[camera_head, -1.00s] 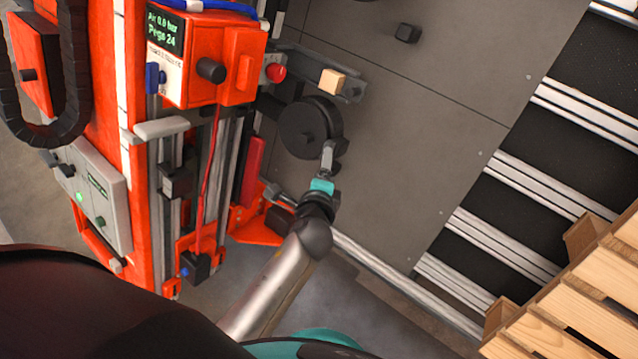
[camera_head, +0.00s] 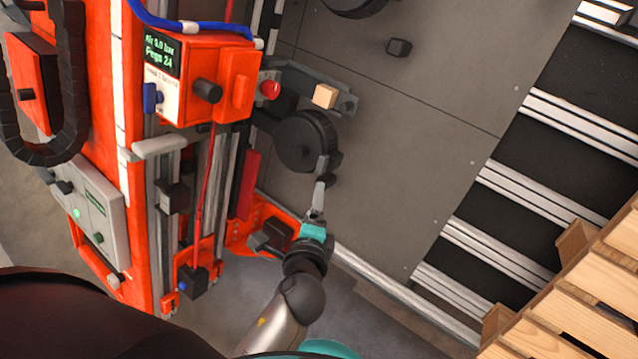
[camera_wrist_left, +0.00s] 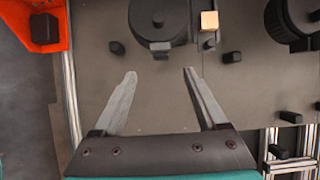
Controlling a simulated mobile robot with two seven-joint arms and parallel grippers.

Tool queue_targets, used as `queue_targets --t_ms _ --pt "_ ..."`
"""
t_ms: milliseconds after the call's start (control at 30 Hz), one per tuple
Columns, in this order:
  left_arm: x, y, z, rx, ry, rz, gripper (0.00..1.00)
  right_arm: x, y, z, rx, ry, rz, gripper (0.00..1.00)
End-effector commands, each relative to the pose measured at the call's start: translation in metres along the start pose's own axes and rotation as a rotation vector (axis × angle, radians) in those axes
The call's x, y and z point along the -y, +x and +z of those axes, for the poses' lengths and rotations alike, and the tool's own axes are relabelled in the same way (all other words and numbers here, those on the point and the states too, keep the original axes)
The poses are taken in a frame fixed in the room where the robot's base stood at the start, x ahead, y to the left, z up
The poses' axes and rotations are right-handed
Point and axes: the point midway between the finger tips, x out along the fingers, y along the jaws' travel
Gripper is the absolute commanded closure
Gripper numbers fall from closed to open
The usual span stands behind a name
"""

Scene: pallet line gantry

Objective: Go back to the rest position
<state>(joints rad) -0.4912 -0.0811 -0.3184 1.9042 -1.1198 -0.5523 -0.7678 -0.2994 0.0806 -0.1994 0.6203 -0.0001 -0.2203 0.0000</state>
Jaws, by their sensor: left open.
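My left gripper (camera_head: 317,202) comes in from the bottom of the head view, with a teal band at its wrist. In the left wrist view its two grey fingers (camera_wrist_left: 158,82) stand wide apart with nothing between them. A round black knob (camera_head: 306,141) on the grey panel lies just beyond the fingertips, and it also shows at the top of the wrist view (camera_wrist_left: 160,20). From the head view I cannot tell how far the fingers are from it. My right gripper is in neither view.
The orange machine (camera_head: 102,100) with a display box (camera_head: 200,75) and hanging cables stands at the left. A small wooden block (camera_head: 325,96) sits on a bracket. The grey panel (camera_head: 430,110) is mostly clear. Wooden pallets (camera_head: 580,300) and metal rails (camera_head: 500,190) are at the right.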

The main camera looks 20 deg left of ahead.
Motion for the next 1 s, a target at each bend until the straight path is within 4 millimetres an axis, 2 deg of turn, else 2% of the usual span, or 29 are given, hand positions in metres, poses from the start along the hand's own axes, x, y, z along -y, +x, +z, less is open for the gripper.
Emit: queue_targets --t_ms 233,367,467,600,700,867,1000 --pt "-0.002 0.001 -0.001 -0.002 -0.002 0.003 0.25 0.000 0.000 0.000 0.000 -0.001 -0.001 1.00" --pt "-0.026 0.005 -0.009 -0.033 -0.041 0.055 0.25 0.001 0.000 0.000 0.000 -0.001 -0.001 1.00" --pt "-0.071 0.010 -0.022 -0.080 -0.121 0.151 0.25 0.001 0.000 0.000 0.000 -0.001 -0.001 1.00" --pt "-0.157 0.009 -0.037 -0.121 -0.301 0.347 0.25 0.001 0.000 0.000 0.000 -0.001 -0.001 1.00" --pt "-0.217 0.001 -0.039 -0.112 -0.443 0.490 0.25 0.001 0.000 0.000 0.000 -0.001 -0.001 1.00" --pt "-0.304 -0.024 -0.029 -0.023 -0.684 0.705 0.25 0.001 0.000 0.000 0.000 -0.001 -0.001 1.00" --pt "-0.371 -0.054 -0.009 0.124 -0.899 0.863 0.25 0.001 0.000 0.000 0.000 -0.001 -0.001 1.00"
